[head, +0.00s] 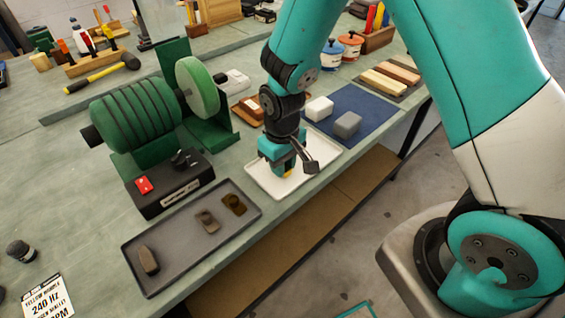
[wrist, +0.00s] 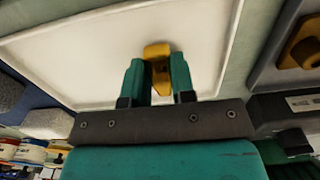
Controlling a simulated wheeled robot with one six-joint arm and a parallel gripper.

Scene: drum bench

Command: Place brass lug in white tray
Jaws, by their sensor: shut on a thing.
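My gripper (head: 287,172) is over the white tray (head: 263,181), pointing down, with its teal fingers shut on a yellow brass lug (head: 288,175). In the wrist view the brass lug (wrist: 157,52) sits between the tips of my gripper (wrist: 157,75), with the pale floor of the white tray (wrist: 75,55) behind it. I cannot tell whether the lug touches the tray floor. No other thing shows in the visible part of the white tray; my arm hides some of it in the head view.
A dark grey tray (head: 180,246) at the front holds a dark brassy lug (head: 234,204), a greyish-brown lug (head: 207,221) and a brown block (head: 148,260). A green machine (head: 140,115) stands at left. A blue mat (head: 372,106) with white and grey blocks lies beyond the white tray.

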